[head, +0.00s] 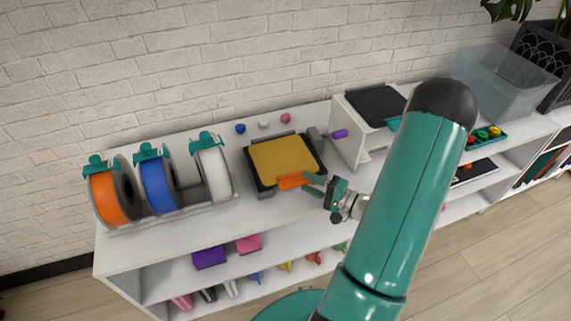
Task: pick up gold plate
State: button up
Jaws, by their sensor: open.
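The gold plate (283,158) lies flat on a dark, tray-like base (257,178) on top of the white shelf unit. An orange piece (294,181) sits at the plate's front edge. My gripper (313,185) is open, just in front and to the right of the plate, with its fingers close to the orange piece. I cannot tell whether the fingers touch it. My arm comes in from the lower right and hides part of the shelf.
Orange (107,199), blue (157,187) and white (213,172) spools stand on a rack at left. A white box-shaped machine (356,136) stands right of the plate, with a purple-handled tool (339,133) beside it. Small knobs (264,124) lie behind. A brick wall (200,60) bounds the back.

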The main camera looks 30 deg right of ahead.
aim_at(299, 176)
jog(key=x, duration=0.4)
jog(key=shift+w, duration=0.15)
grip_shut()
jog(key=shift+r, duration=0.8)
jog(key=s+r, duration=1.1)
jog(key=s, duration=0.3)
jog(key=shift+d+r, duration=0.15)
jog(key=shift+d, duration=0.1)
